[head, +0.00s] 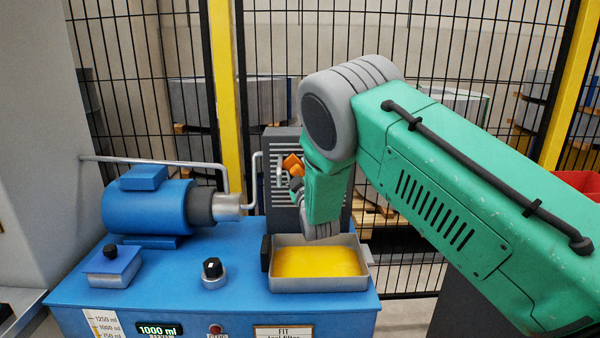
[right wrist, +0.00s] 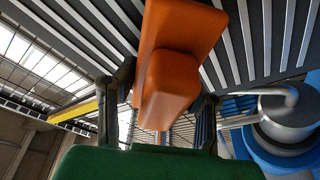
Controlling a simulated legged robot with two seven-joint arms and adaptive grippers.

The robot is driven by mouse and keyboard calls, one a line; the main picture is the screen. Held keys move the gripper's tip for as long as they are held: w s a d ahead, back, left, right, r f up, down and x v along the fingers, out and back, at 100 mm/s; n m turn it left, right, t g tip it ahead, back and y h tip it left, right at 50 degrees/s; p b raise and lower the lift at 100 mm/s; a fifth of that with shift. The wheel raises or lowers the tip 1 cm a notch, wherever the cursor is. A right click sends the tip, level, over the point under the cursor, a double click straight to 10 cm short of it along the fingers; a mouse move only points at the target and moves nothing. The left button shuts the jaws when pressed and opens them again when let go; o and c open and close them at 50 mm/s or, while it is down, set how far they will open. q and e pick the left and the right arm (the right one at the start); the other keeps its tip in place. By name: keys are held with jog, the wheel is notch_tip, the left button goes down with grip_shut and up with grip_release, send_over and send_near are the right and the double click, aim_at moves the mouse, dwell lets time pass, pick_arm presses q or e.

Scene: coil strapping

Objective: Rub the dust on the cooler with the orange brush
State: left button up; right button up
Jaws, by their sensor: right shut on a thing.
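The cooler (head: 282,142) is a dark grey upright block with light horizontal fins, standing at the back of the blue unit. My right gripper (head: 286,175) is in front of it, shut on the orange brush (head: 293,163). In the right wrist view the brush (right wrist: 178,50) sits between the two dark fingers, and its far end reaches up against or close to the cooler's fins (right wrist: 245,40). I cannot tell whether it touches them. No dust can be made out. My wrist hides the cooler's right and lower parts. My left gripper is out of view.
A metal tray of yellow liquid (head: 318,264) sits just below my right wrist. The blue motor (head: 146,208), a pipe, a black knob (head: 212,268) and a blue-lidded box (head: 112,265) are to the left. A wire fence (head: 330,40) stands behind.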

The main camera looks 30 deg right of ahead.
jog(key=shift+s+a+p, duration=0.3)
jog(key=shift+s, duration=0.15)
jog(key=shift+s+a+p, duration=0.25)
jog(key=shift+s+a, duration=0.15)
jog(key=shift+s, duration=0.3)
jog(key=shift+s+a+p, duration=0.2)
jog(key=shift+s+a, duration=0.25)
jog(key=shift+s, duration=0.25)
jog(key=shift+s+a+p, duration=0.25)
jog(key=shift+s+a, duration=0.15)
jog(key=shift+s, duration=0.3)
jog(key=shift+s+a+p, duration=0.25)
jog(key=shift+s+a, duration=0.15)
jog(key=shift+s, duration=0.25)
jog(key=shift+s+a+p, duration=0.2)
jog(key=shift+s+a, duration=0.15)
jog(key=shift+s, duration=0.3)
jog(key=shift+f, duration=0.1)
